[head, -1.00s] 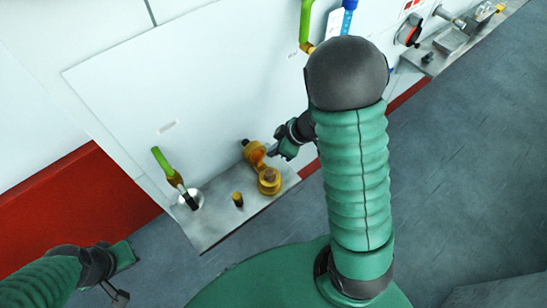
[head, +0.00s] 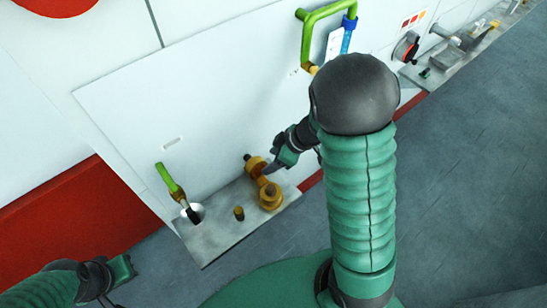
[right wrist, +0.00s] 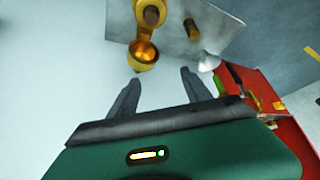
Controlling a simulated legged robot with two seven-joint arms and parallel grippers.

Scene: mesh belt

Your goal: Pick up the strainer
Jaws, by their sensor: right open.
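The strainer, a yellow-brass fitting with a round body (head: 270,195) and an arm with a dark end, sits on the grey metal shelf (head: 215,238) by the white panel. In the right wrist view its brass end (right wrist: 144,54) lies just beyond my fingertips. My right gripper (head: 272,167) is beside the strainer's arm, on its right in the head view. In the right wrist view the right gripper (right wrist: 160,77) is open, with nothing between its fingers. My left gripper (head: 118,283) is low at the left, far from the strainer; its jaws are unclear.
A small brass stub (head: 239,213) stands just left of the strainer. A green-handled fitting (head: 172,182) stands at the shelf's left. The white panel (head: 190,105) rises behind. A green pipe (head: 308,30) is above. My right arm covers part of the view.

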